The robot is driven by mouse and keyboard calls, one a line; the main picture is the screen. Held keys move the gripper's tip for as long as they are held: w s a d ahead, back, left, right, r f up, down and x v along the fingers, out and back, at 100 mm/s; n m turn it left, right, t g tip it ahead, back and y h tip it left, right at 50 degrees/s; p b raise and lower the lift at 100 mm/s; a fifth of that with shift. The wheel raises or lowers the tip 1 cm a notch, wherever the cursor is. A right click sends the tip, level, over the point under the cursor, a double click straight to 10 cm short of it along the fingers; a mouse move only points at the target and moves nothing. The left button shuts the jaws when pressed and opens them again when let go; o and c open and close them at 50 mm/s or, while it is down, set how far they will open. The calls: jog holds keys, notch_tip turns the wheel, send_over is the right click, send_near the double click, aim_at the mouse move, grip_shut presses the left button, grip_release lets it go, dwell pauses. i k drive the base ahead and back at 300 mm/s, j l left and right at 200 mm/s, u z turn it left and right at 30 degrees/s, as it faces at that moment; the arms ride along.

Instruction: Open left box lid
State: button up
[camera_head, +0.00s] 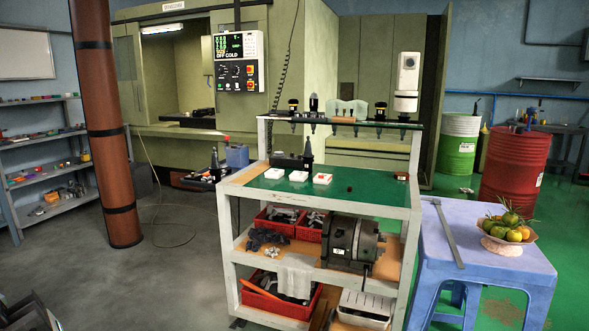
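Several small objects lie on the green top of the tooling cart (340,194). My gripper is not in view.
A black holder with an upright tool (308,152) stands behind the boxes. A raised rack (350,122) with tool holders spans the cart's back. A blue stool (470,240) with a fruit bowl (502,246) stands right of the cart. The floor (150,270) at left is mostly clear.

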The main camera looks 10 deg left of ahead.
aim_at(266, 175)
jog(key=i+j, duration=0.15)
jog(key=i, duration=0.45)
jog(key=i+j+u, duration=0.1)
jog(key=i, duration=0.5)
jog(key=j, duration=0.1)
